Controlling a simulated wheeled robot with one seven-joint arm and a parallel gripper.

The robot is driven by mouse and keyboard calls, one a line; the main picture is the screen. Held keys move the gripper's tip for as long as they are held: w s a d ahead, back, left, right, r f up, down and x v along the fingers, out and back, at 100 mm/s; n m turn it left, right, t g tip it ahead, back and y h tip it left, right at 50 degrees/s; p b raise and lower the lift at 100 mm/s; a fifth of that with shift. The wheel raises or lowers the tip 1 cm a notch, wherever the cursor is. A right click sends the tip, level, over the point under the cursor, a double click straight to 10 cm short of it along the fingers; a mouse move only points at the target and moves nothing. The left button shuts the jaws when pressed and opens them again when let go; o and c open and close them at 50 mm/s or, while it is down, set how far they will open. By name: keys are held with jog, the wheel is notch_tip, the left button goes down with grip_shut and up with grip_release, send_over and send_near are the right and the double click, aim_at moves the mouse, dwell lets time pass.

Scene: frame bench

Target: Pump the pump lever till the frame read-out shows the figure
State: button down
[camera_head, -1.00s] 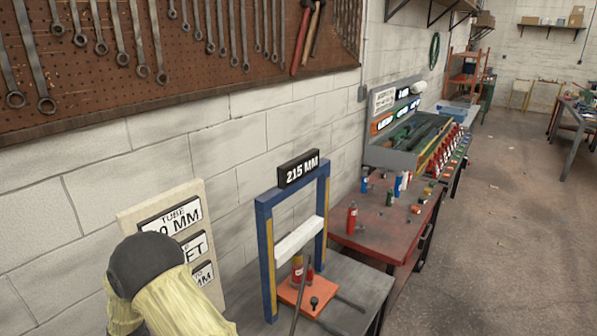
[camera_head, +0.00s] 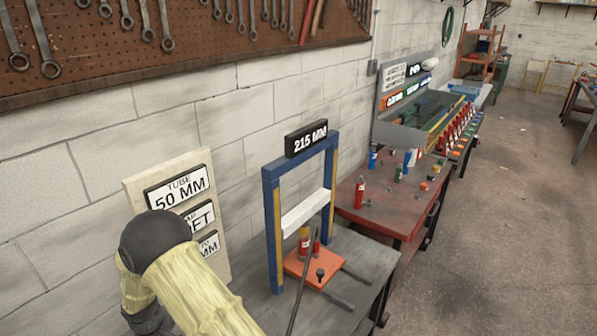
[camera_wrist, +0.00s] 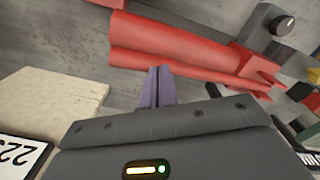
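The blue press frame (camera_head: 271,215) stands on the grey bench in the head view. The black frame read-out (camera_head: 306,139) on its top shows 215 MM. A thin dark rod (camera_head: 302,283), apparently the pump lever, slants up in front. My gripper (camera_wrist: 157,88) shows only in the wrist view; its purple fingers are together, with nothing visible between them. Red bars (camera_wrist: 190,62) lie beyond the fingertips; I cannot tell whether they touch.
A pale board (camera_head: 218,245) against the wall reads TUBE 50 MM; lower plates are partly hidden by my arm. In the wrist view a plate (camera_wrist: 18,153) shows figures like 223, cut off. A red table (camera_head: 385,212) with small bottles stands to the right, beside open floor.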

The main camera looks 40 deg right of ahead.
notch_tip(320, 180, down, 4)
jog(key=shift+r+b, duration=0.25)
jog(key=shift+b, duration=0.75)
notch_tip(320, 180, up, 8)
jog(key=p, duration=0.5)
jog(key=shift+r+p, duration=0.15)
jog(key=shift+p, duration=0.15)
notch_tip(320, 180, down, 9)
jog(key=b, duration=0.6)
jog(key=shift+r, duration=0.1)
notch_tip(320, 180, up, 9)
jog(key=p, duration=0.5)
jog(key=shift+p, duration=0.4)
jog(key=shift+f, duration=0.2)
